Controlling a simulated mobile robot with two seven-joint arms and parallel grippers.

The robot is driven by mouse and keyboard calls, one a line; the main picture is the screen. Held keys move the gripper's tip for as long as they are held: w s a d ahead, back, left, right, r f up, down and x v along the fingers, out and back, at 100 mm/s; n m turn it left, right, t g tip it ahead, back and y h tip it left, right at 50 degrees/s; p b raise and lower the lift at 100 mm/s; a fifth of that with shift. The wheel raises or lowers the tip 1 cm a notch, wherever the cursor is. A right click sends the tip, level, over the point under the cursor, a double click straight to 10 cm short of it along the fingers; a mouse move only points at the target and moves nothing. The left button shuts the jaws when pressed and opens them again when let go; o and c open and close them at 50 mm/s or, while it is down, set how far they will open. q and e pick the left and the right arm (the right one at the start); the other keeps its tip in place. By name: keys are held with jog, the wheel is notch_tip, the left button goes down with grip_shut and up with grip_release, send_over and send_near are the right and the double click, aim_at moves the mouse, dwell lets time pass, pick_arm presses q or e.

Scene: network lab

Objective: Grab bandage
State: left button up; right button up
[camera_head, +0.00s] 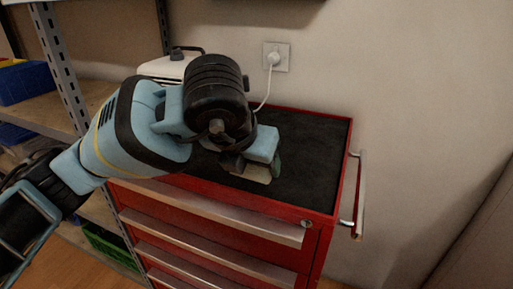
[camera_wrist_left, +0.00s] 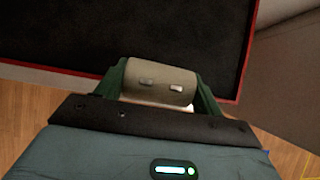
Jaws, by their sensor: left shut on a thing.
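The bandage (camera_wrist_left: 160,82) is a beige roll with two small metal clips on it. In the left wrist view it sits between the two green fingers of my left gripper (camera_wrist_left: 161,86), which is shut on it. In the head view my left gripper (camera_head: 262,166) is over the front part of the red cabinet's black top. A beige patch of the bandage (camera_head: 256,174) shows below the gripper, and the rest of it is hidden. I cannot tell whether the bandage touches the top. My right gripper is not in view.
The red drawer cabinet (camera_head: 343,165) has a black top (camera_head: 313,150), clear on the right, and a side handle (camera_head: 359,190). A white appliance (camera_head: 165,67) with a cord to a wall socket (camera_head: 276,57) stands behind my arm. A shelf with blue bins (camera_head: 27,82) is left.

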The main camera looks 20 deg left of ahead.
pick_arm(q)
jog(key=s+d, duration=0.1)
jog(key=s, duration=0.5)
jog(key=shift+d+r, duration=0.15)
jog(key=shift+r, duration=0.15)
